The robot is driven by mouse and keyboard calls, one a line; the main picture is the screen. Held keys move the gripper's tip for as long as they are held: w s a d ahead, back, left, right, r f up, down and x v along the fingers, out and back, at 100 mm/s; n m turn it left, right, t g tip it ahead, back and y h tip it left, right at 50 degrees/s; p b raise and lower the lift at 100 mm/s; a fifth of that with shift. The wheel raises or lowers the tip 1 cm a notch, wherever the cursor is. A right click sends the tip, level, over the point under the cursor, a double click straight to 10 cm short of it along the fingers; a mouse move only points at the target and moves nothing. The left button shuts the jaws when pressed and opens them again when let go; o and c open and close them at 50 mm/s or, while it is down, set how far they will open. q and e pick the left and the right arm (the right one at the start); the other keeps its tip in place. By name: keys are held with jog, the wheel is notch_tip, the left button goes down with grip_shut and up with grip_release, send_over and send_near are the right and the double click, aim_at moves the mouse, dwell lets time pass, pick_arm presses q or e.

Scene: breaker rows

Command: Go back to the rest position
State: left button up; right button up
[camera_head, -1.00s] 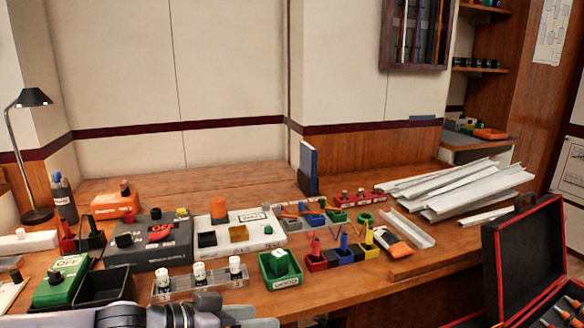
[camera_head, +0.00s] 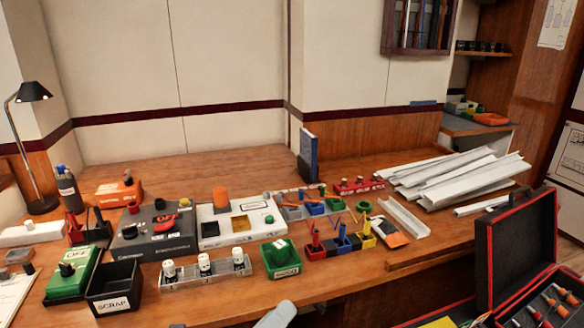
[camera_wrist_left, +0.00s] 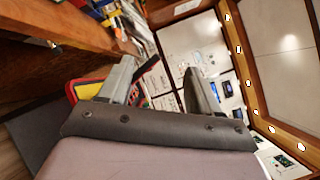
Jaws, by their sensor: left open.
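My left gripper shows as a pale grey finger (camera_head: 277,315) at the bottom edge of the head view, in front of the bench; the rest of it is cut off. In the left wrist view my left gripper (camera_wrist_left: 158,78) has its two fingers spread apart with nothing between them. My right gripper is in neither view.
Pale metal channels (camera_head: 455,182) lie at right. An open black case (camera_head: 518,250) stands front right.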

pick_arm(q)
jog(key=s+a+f+n+g+y+p, duration=0.1)
jog(key=s+a+f+n+y, duration=0.4)
jog(key=f+n, duration=0.5)
jog(key=s+a+f+n+g+y+p, duration=0.2)
jog(key=s+a+f+n+y, duration=0.3)
jog(key=n, duration=1.5)
jog(key=s+a+f+g, duration=0.1)
jog(key=s+a+f, duration=0.2)
jog(key=a+f, duration=0.2)
jog(key=shift+s+a, duration=0.35)
jog(key=shift+a, duration=0.8)
jog(key=c, duration=0.4)
jog(key=shift+s, duration=0.1)
